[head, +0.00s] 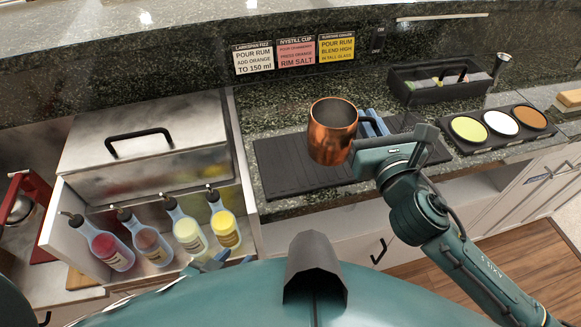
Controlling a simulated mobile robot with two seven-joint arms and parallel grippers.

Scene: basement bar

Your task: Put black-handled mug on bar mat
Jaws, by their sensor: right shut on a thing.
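The copper mug (331,132) with a black handle (372,124) is upright over the dark ribbed bar mat (283,172) on the counter. I cannot tell whether its base touches the mat or hangs just above it. My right gripper (364,146) is at the mug's right side, shut on the mug by its handle; the gripper body partly hides the grip. My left gripper (210,263) shows only as a small teal part at the lower edge of the bottle bin, mostly hidden, so its jaws cannot be read.
A black caddy (440,92) and a tray with three colored discs (505,145) stand to the right. The mat's left part is clear.

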